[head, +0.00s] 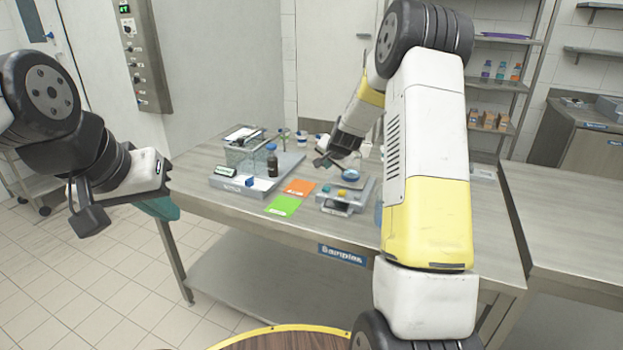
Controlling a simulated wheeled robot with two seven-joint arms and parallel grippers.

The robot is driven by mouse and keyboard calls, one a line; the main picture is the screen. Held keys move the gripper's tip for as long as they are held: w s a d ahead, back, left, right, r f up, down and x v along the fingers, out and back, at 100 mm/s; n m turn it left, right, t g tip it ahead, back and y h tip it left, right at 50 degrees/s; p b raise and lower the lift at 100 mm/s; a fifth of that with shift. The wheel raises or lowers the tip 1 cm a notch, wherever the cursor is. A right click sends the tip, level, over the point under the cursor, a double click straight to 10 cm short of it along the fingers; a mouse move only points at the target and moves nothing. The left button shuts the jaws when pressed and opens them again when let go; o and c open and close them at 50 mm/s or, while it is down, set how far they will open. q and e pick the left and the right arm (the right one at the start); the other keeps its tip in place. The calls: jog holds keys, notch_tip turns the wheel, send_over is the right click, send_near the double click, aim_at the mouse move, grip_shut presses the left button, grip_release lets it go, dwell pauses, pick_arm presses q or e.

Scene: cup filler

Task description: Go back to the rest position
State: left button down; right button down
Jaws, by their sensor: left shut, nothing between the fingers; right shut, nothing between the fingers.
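My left gripper (82,208) hangs at the left of the head view, in front of the table's left end and clear of it. It is shut and empty. My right arm crosses the right half of the view. My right gripper (325,159) is over the table (440,276), just above and behind the small grey device, and it is shut and empty. A small grey device with a blue-topped round part (350,176) stands below it. Whether the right gripper touches anything cannot be told.
A grey tray (232,186) holds a wire basket (243,157) and a brown bottle (272,163). An orange card (299,187) and a green card (284,206) lie beside it. Another table (570,220) stands at right. Shelves (497,82) are behind.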

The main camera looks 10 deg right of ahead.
jog(key=s+a+r+n+g+y, duration=0.1)
jog(key=s+a+r+n, duration=0.15)
jog(key=s+r, duration=0.5)
jog(key=s+a+r+n, duration=0.2)
jog(key=s+a+r, duration=0.1)
jog(key=s+r, duration=0.5)
jog(key=s+a+r+n+g+y, duration=0.1)
jog(key=s+n, duration=0.3)
jog(key=s, duration=2.2)
jog(key=shift+s+a+r+g, duration=0.35)
jog(key=shift+a+r+g, duration=0.1)
jog(key=shift+a, duration=0.25)
jog(key=shift+n, duration=0.25)
